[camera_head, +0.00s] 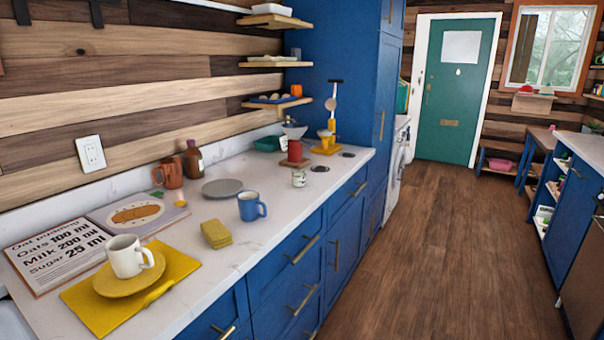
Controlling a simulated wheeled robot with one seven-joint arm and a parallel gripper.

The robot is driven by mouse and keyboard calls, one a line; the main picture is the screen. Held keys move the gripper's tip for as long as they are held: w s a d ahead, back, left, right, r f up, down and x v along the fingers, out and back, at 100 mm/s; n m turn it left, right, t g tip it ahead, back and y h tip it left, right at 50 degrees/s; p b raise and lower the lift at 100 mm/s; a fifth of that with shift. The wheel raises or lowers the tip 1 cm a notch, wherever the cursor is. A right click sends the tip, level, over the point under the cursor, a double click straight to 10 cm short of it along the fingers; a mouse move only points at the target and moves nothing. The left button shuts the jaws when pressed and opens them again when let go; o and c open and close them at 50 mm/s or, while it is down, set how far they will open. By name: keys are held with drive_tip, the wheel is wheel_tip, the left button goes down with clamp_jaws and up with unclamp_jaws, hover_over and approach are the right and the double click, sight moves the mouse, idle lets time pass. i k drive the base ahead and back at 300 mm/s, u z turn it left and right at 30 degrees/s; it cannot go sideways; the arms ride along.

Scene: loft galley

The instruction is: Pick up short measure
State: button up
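My gripper and arm are not in view. I cannot tell for sure which thing is the short measure; no label marks one. On the white counter (225,262) stand a blue mug (251,207), a small pale jar (299,178) with a label, and a red stand (294,158) with a pale cone-shaped top. Behind it is a yellow stand (326,146) with a small cup-like piece on it. A white mug (127,258) sits on a yellow plate (128,281) on a yellow mat. Two brown vessels, a mug (169,174) and a bottle (193,160), stand by the wall.
The wooden floor (440,240) to the right is clear.

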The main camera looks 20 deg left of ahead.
sight(298, 172)
drive_tip(key=u, duration=0.3)
drive_tip(key=i, duration=2)
drive_tip(key=u, duration=0.15)
